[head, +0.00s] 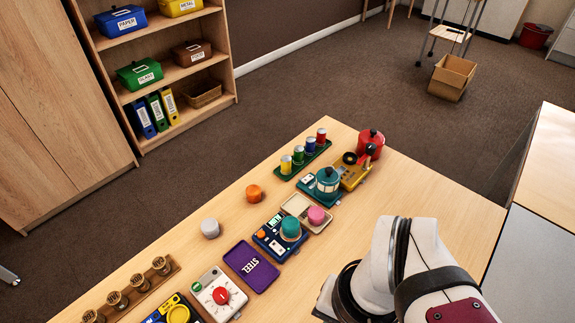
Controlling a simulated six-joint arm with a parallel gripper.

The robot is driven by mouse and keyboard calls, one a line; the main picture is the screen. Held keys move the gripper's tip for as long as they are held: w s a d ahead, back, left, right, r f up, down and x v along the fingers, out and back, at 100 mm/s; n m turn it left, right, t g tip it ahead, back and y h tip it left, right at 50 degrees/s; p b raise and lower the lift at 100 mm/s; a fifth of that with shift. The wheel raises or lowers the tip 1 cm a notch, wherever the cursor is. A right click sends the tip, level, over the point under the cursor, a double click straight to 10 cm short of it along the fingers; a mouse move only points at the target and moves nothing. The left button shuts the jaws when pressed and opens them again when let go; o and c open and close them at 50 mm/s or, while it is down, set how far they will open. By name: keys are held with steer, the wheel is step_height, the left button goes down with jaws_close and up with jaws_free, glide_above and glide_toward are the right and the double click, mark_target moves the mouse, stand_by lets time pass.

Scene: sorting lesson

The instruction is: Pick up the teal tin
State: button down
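The teal tin (327,180) looks like a lidded round container with a pale band, standing upright on a dark teal base on the wooden table (225,190). A second teal round piece (290,227) sits on a blue board nearer the picture's middle. My white arm covers the lower right of the head view. My gripper itself is not visible, so its place relative to the tin cannot be seen. The tin shows no contact with my arm.
A red lidded pot (370,142) and a yellow device (353,172) stand close right of the tin. A green rack (302,160) of small cylinders stands close behind left. A tan tray (298,206) with a pink piece is in front.

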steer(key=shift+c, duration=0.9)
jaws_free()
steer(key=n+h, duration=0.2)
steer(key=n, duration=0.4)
glide_above(290, 223)
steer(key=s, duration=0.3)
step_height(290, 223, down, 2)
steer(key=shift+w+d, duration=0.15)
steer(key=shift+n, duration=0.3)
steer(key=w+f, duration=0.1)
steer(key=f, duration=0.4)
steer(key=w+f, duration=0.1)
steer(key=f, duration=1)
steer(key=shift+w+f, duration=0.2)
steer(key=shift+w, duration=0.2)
